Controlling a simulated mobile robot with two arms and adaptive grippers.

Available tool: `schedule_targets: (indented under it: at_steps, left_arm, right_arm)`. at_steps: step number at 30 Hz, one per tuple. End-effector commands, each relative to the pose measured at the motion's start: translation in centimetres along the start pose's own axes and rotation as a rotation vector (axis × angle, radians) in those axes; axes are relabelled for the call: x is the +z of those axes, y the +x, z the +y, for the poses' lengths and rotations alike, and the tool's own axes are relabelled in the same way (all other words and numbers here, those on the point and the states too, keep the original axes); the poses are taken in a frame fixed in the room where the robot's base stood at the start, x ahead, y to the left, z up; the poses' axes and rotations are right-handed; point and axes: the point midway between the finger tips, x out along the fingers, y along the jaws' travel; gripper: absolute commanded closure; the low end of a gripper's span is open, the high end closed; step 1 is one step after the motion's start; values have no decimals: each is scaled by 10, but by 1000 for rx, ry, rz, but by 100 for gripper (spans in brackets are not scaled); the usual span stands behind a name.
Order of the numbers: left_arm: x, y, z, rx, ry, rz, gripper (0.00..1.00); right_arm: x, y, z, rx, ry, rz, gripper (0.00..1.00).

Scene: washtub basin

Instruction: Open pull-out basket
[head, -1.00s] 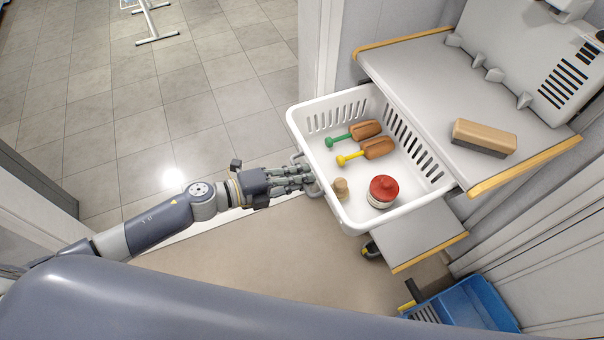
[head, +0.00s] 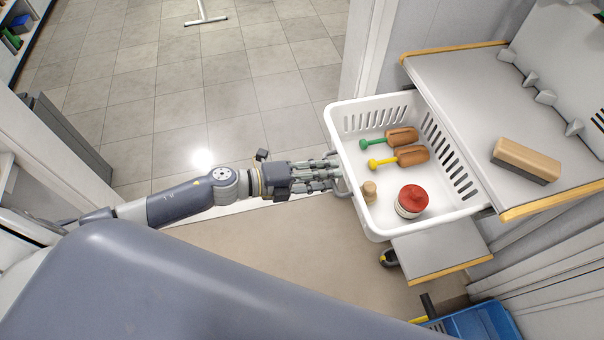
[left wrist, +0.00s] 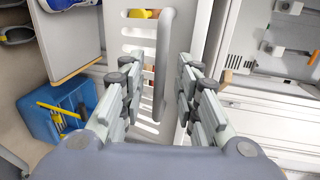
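The white slotted pull-out basket (head: 352,190) stands well out from under the upper shelf on the cart. It also shows in the left wrist view (left wrist: 138,33). Its grey bar handle (left wrist: 162,65) is on the side facing my left arm. My left gripper (head: 335,174) is at this handle. In the left wrist view, the fingers of the left gripper (left wrist: 160,85) stand apart on both sides of the bar, with gaps visible. The right gripper is not in view.
The basket holds a green-handled scoop (head: 402,136), a yellow-handled scoop (head: 411,156), a red-lidded jar (head: 411,201) and a small wooden piece (head: 369,191). A brush (head: 526,160) lies on the upper shelf (head: 465,105). A blue crate (head: 478,323) is low at right.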

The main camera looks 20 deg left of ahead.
Motion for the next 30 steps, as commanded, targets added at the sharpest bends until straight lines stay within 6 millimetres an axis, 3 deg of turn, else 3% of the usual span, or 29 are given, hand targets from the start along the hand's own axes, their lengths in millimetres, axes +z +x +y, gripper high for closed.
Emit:
schedule_targets:
  at_steps: [9,15,21,30]
  left_arm:
    - [0,-64,2,5,-1,-2,70]
    - [0,-91,1,3,0,-1,70]
    - [0,-102,0,1,1,-1,70]
    - [0,-103,0,0,2,-1,70]
  right_arm:
    - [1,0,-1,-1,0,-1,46]
    - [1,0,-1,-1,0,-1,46]
    - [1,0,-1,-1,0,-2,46]
    - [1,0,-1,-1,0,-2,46]
